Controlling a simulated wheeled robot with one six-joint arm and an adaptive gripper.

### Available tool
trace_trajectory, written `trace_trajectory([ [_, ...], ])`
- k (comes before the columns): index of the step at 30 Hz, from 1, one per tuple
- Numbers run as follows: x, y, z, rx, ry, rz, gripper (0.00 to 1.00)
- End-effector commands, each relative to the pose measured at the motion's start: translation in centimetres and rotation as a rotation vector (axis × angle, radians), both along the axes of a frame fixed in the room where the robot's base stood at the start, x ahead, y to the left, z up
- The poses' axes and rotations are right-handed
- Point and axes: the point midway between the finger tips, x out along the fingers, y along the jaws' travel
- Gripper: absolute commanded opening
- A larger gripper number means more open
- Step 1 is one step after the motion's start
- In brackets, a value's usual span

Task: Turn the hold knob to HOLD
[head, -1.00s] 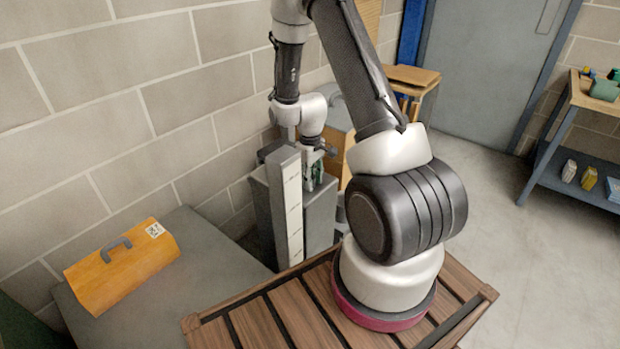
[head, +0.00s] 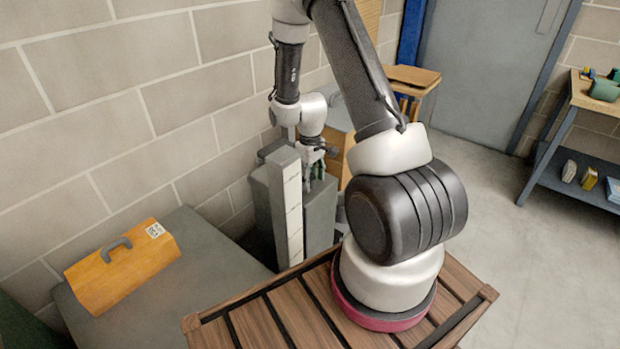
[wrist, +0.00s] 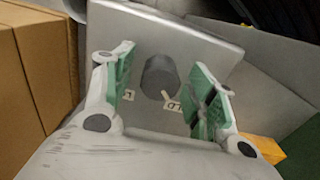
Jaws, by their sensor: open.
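The hold knob (wrist: 160,77) is a dark grey round knob on a light grey panel (wrist: 190,38) in the wrist view. A small pale mark sits at its lower right edge, and small white labels (wrist: 173,105) lie beside it, only partly readable. My gripper (wrist: 163,85) is open, with one green-padded finger on each side of the knob and a gap to it on both sides. In the head view my gripper (head: 316,170) is over the grey cabinet (head: 322,212); the knob is hidden there.
A pale upright strip (head: 292,210) stands on the cabinet's near side. An orange toolbox (head: 122,264) lies on a grey surface at left. Cardboard boxes (wrist: 38,60) are close at left in the wrist view. A block wall is behind; open floor lies at right.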

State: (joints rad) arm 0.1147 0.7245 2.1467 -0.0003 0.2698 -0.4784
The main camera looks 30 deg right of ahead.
Motion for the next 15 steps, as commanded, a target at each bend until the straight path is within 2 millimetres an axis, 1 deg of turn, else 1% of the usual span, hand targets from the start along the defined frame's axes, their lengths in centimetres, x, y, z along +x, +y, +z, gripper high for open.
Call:
trace_trajectory([
  [2, 0.0, 0.0, 0.2, 0.000, 0.000, 0.000, 0.57],
  [5, 0.1, 0.0, 1.1, 0.000, -0.002, 0.000, 0.57],
  [8, 0.1, 0.0, 2.9, 0.000, -0.004, 0.000, 0.57],
  [15, 0.1, 0.0, 8.3, -0.001, -0.006, 0.000, 0.57],
])
